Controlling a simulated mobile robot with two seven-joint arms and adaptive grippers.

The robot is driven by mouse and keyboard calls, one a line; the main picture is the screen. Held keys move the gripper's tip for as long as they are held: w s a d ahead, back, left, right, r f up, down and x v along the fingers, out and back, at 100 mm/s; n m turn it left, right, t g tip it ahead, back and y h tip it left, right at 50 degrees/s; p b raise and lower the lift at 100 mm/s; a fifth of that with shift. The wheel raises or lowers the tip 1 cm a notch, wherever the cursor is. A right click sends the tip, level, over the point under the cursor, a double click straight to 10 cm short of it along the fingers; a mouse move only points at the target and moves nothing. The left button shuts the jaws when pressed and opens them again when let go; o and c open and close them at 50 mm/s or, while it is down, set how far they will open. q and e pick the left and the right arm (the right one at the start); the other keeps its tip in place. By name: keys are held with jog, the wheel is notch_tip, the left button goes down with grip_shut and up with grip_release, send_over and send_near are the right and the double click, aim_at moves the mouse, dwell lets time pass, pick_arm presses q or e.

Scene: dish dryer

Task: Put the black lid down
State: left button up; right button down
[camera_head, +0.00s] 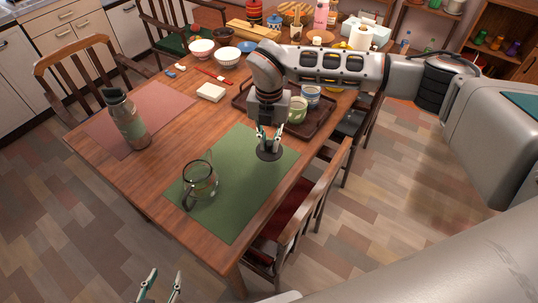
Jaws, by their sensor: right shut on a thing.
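The black lid (269,154) is a small dark disc near the upper right part of the green placemat (232,222). My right gripper (269,139) points down at it and is shut on it, seemingly at its top. I cannot tell whether the lid touches the placemat or hangs just above it. A glass pitcher (203,181) with a dark handle stands on the same placemat, to the lower left of the lid, with its top open. My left gripper (161,286) is at the bottom edge of the view, its fingers apart and empty.
A brown tray (318,123) with cups is just beyond my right gripper. A bottle (126,119) stands on a pink placemat (158,103) at left. Bowls and a white block (211,92) lie farther back. A chair (312,199) stands at the table's right edge. The green placemat's lower part is clear.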

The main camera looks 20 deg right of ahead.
aim_at(269, 151)
notch_tip(269, 151, down, 6)
jog(key=shift+r+b, duration=0.1)
jog(key=shift+b, duration=0.2)
dwell(0.3)
jog(key=c, duration=2)
grip_release()
jog(key=shift+o, duration=0.2)
